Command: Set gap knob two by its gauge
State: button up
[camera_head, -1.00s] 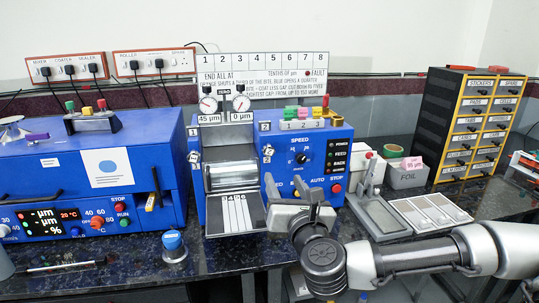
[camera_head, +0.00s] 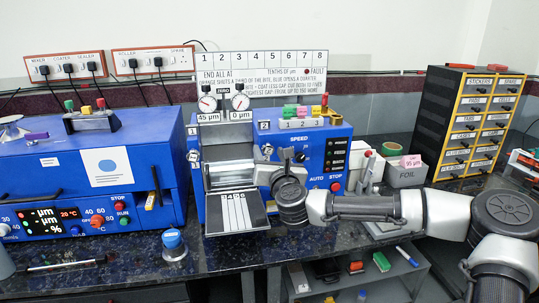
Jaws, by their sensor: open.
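The blue roller machine (camera_head: 340,150) stands in the middle of the bench. Gap knob two (camera_head: 267,150), a small pale knob beside the label 2, is on its front, right of the roller opening. Gap knob one (camera_head: 193,156) is on the left side. Two round dial gauges stand on top: the left gauge (camera_head: 207,103) has a 45 µm label and the right gauge (camera_head: 240,102) a 0 µm label. My gripper (camera_head: 285,158) is open and empty in front of the panel, just right of knob two and apparently apart from it. It hides part of the panel and speed knob.
A blue coater (camera_head: 100,165) is at the left. A white sign (camera_head: 262,75) stands behind the gauges. A grey foil box (camera_head: 405,175) and drawer cabinet (camera_head: 470,120) are at the right. A blue-capped jar (camera_head: 173,245) stands at the front, with clear bench around it.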

jog(key=c, duration=1)
jog(key=shift+c, duration=0.2)
jog(key=shift+n, duration=0.3)
jog(key=n, duration=0.3)
jog(key=shift+n, duration=0.4)
jog(key=n+b, duration=0.1)
jog(key=n, duration=0.3)
jog(key=n+b, duration=0.1)
jog(key=n, duration=0.4)
jog(key=n+b, duration=0.1)
jog(key=n, duration=0.3)
jog(key=shift+d+b, duration=0.1)
jog(key=shift+b, duration=0.2)
jog(key=shift+n, duration=0.3)
